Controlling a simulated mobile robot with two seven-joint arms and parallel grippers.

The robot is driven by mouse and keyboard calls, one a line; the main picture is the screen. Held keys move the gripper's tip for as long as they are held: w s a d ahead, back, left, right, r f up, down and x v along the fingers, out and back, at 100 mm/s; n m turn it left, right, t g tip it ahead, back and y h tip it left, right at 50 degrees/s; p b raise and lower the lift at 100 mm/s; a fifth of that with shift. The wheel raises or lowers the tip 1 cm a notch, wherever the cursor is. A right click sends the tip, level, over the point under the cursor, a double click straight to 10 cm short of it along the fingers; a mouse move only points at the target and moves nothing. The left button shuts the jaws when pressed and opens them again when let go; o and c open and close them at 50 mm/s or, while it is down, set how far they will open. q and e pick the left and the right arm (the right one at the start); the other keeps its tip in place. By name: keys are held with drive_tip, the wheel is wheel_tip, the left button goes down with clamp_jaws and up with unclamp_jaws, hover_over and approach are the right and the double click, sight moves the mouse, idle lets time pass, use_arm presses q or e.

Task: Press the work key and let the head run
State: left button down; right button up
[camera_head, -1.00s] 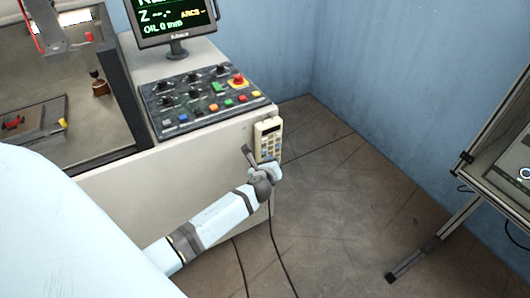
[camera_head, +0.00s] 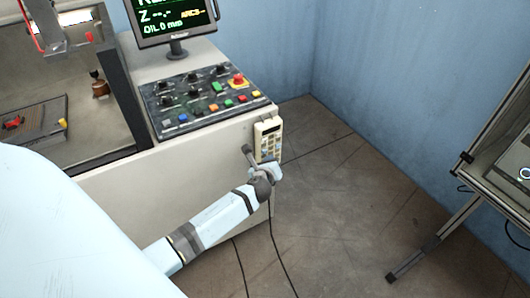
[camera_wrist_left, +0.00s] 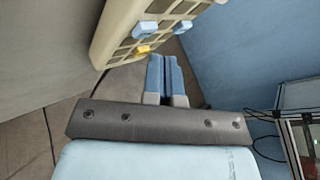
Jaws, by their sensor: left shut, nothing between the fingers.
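A beige hand-held key box (camera_head: 267,138) hangs on the right end of the machine, with rows of keys on its face. In the left wrist view its lower part (camera_wrist_left: 118,48) shows close up, with pale blue keys and a yellow key (camera_wrist_left: 142,49). My left gripper (camera_head: 270,170) is just below and in front of the box. In the left wrist view its two blue-tipped fingers (camera_wrist_left: 164,76) are together and empty, apart from the keys. The machine's head (camera_head: 68,42) shows at the upper left over the tank. My right gripper is not in view.
A control panel (camera_head: 205,94) with coloured buttons and a red stop knob lies on the machine top. The monitor (camera_head: 177,20) above reads "OIL 0 mm". A framed stand (camera_head: 455,205) is at the right. Open floor (camera_head: 340,200) lies between, with cables.

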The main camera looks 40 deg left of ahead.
use_arm(q)
drive_tip(key=shift+w+a, duration=0.2)
drive_tip(key=shift+a, duration=0.2)
